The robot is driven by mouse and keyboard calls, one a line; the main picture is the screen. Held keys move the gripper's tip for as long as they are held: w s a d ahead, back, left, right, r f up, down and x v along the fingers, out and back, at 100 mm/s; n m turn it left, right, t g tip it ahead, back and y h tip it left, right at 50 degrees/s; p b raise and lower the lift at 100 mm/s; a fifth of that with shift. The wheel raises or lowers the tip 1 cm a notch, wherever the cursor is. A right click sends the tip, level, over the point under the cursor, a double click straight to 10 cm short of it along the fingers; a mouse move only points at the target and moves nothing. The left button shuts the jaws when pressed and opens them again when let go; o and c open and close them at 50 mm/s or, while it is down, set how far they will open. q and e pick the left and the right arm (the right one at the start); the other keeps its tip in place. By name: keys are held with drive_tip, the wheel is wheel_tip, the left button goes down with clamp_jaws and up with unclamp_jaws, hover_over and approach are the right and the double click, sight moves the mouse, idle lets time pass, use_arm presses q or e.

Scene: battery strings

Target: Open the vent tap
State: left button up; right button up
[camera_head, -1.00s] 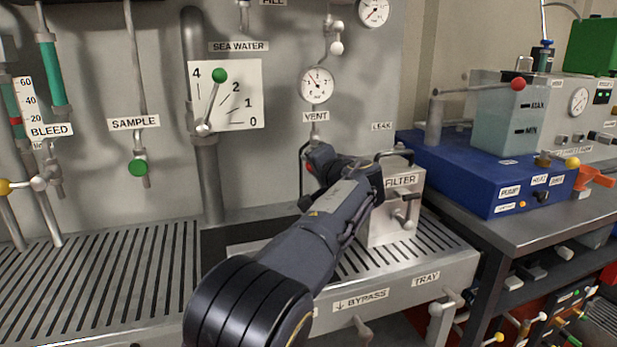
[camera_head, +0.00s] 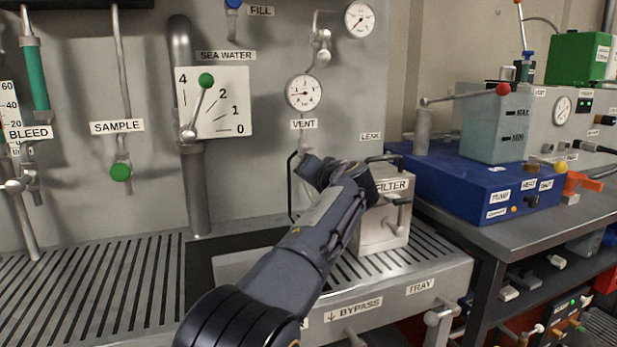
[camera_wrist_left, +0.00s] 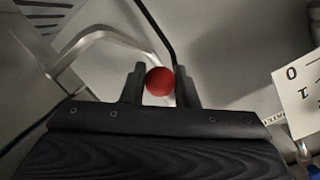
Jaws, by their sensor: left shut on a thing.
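The VENT label (camera_head: 304,124) is on the grey panel below a round gauge (camera_head: 303,93). A pipe (camera_head: 303,148) runs down from it to behind my left wrist. In the left wrist view, a red ball knob (camera_wrist_left: 160,82) sits between the two dark fingers of my left gripper (camera_wrist_left: 160,69), which is shut on it. I take this knob to be the vent tap's handle. In the head view my arm hides the knob, the tap body and the fingertips. My right gripper is not in view.
The FILTER box (camera_head: 379,226) stands close to the right of my wrist, on the slotted TRAY (camera_head: 428,262). A thin black tube (camera_head: 290,187) bends beside my wrist. The SEA WATER lever with its green knob (camera_head: 206,80) is at upper left. A blue unit (camera_head: 460,185) is on the right bench.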

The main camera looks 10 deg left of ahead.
use_arm(q)
drive_tip(key=shift+f, duration=0.1)
drive_tip(key=o, duration=1)
drive_tip(key=shift+c, duration=0.2)
drive_tip(key=v, duration=0.7)
drive_tip(key=shift+s+d, duration=0.25)
drive_tip(key=shift+s, duration=0.05)
